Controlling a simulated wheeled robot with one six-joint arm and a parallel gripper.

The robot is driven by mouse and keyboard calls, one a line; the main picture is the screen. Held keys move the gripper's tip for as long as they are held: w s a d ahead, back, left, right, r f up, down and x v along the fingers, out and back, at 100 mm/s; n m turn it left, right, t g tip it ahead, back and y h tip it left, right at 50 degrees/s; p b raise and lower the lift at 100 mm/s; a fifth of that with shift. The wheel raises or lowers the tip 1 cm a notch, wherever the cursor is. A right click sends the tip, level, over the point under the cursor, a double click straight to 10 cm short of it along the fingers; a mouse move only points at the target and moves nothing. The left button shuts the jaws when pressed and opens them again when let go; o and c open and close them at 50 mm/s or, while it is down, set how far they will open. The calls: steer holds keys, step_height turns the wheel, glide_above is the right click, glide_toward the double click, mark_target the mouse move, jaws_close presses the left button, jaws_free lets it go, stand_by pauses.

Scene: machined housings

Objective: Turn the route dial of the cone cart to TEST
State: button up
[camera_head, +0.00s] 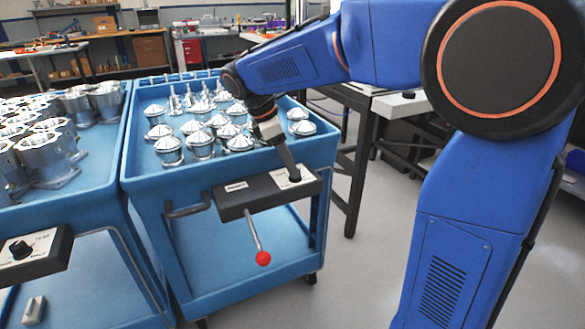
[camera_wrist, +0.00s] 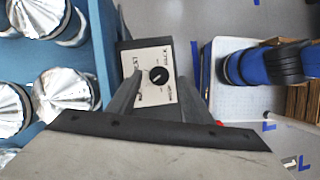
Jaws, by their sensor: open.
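The cone cart (camera_head: 165,205) is a blue cart with silver cone-topped parts on its top tray. A dark control box on its front edge has a white label plate with the route dial, a small black knob (camera_wrist: 158,75). Words are printed around the knob in the wrist view; TEST seems to be at the left and RACK at the right. The knob's pointer direction is too small to tell. My gripper (camera_head: 294,174) points down at the plate. In the wrist view its open fingers (camera_wrist: 160,80) stand on either side of the knob, apart from it.
A lever with a red ball (camera_head: 263,258) sticks out from the box. Another blue cart (camera_head: 100,240) at left carries flanged housings and has its own dial box (camera_head: 30,254). A dark-legged table (camera_head: 400,105) stands right of the cone cart.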

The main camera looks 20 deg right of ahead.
steer(key=shift+x, duration=1.2)
steer(key=shift+c, duration=0.4)
steer(key=c, duration=1)
steer(key=shift+o, duration=0.3)
steer(key=shift+m, duration=0.4)
steer(key=m+g, duration=0.1)
steer(key=m, duration=0.1)
steer(key=m+g+y, duration=0.1)
steer(key=m, duration=0.2)
steer(key=shift+w+d+m, duration=0.15)
steer(key=shift+w+m, duration=0.1)
steer(key=shift+m, duration=0.05)
steer(key=m, duration=0.2)
steer(key=m+g+y, duration=0.1)
steer(key=m, duration=0.2)
steer(key=shift+d+g+y, duration=0.1)
steer(key=shift+g+y, duration=0.2)
steer(key=shift+m, duration=0.3)
